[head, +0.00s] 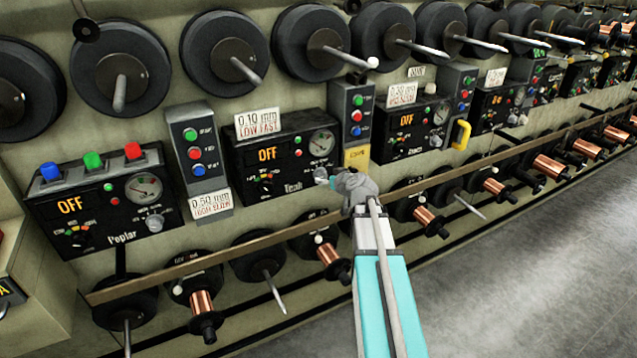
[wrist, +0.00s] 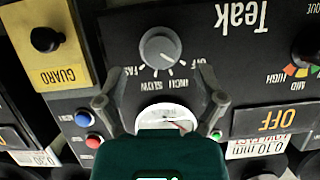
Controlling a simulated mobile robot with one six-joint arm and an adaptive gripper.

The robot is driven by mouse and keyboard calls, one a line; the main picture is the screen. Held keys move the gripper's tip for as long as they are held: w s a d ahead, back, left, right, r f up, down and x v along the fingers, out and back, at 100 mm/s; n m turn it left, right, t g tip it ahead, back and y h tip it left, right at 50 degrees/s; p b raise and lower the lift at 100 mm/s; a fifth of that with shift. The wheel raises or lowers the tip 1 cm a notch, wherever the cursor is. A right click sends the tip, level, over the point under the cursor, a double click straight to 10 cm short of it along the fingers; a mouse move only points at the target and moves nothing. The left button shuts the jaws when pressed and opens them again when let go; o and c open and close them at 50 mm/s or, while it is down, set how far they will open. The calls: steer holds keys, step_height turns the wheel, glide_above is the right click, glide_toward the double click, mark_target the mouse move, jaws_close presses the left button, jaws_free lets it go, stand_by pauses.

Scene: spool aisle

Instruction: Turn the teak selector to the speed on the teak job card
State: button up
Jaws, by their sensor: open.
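The teak panel (head: 285,155) is a black box labelled Teak, and its orange display reads OFF. Its selector, a round grey knob (head: 320,175), sits at the panel's lower right. In the wrist view the panel is upside down and the knob (wrist: 159,48) has OFF, SLOW, INCH and FAST around it. I cannot tell its exact pointer direction. A white card (head: 258,122) above the panel reads 0.10 mm LOW FAST. My gripper (head: 340,182) is open beside the knob. In the wrist view my gripper's fingertips (wrist: 161,70) are either side of the knob, apart from it.
A yellow GUARD plate (wrist: 55,75) and a button box (head: 358,120) stand right of the panel. The Poplar panel (head: 105,205) is left. Another card (head: 210,203), reading 0.50 mm, is between the panels. Spools with spindles (head: 315,40) stick out above, and a rail runs below.

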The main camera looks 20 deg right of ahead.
mark_target(324, 177)
steer(key=shift+b+x, duration=0.55)
steer(key=shift+x, duration=1.35)
steer(key=shift+c, duration=0.2)
